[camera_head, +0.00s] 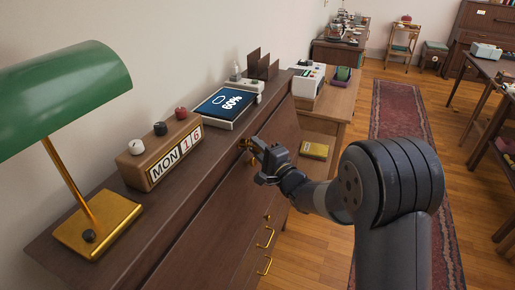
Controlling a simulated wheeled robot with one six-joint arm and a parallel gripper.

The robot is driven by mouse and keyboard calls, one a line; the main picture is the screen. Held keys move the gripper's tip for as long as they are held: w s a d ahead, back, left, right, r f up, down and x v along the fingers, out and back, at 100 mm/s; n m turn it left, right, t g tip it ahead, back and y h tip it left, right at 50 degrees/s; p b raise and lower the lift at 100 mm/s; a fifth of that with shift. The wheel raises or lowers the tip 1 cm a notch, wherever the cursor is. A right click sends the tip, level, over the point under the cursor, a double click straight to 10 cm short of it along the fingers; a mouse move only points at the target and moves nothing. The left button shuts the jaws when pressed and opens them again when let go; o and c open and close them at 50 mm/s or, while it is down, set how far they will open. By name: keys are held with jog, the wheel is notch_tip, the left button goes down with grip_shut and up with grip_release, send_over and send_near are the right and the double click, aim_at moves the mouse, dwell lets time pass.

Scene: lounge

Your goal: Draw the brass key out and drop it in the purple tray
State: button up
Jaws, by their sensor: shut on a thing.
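My gripper (250,147) is at the upper front of the dark wooden cabinet (215,205), shut on a small gold-coloured piece, the brass key (244,143). The jaws hide most of the key. I cannot tell how far it sits in the cabinet front. A small purple tray (343,79) appears on the lighter wooden table beyond the cabinet, with something green at it; it is small in this view.
A green lamp (70,85), a calendar block (160,158) and a tablet-like display (222,104) stand on the cabinet top. A white device (307,82) is near the purple tray. Brass handles (265,237) project from the cabinet front.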

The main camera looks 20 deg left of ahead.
jog(key=shift+d, duration=0.2)
grip_shut()
jog(key=shift+d+r, duration=0.1)
jog(key=shift+d, duration=0.65)
jog(key=shift+s+d, duration=0.1)
jog(key=shift+d, duration=0.8)
jog(key=d, duration=0.3)
jog(key=shift+s+d, duration=0.2)
jog(key=shift+d, duration=0.15)
jog(key=s+d+f+m+t+h, duration=0.1)
jog(key=d+f+m+t+h, duration=0.1)
jog(key=d+f+h, duration=0.3)
jog(key=s+d+f+m+t+h, duration=0.2)
jog(key=d+f+m+h, duration=0.3)
jog(key=d, duration=0.9)
jog(key=s+d+f+m+t+h, duration=0.2)
jog(key=d+f+m+t+h, duration=0.1)
jog(key=d+f, duration=0.4)
jog(key=d+t+h+p, duration=0.1)
jog(key=d+h, duration=0.1)
jog(key=d, duration=0.1)
jog(key=shift+d+m+h, duration=0.15)
jog(key=shift+m+h, duration=0.15)
jog(key=shift+m, duration=0.1)
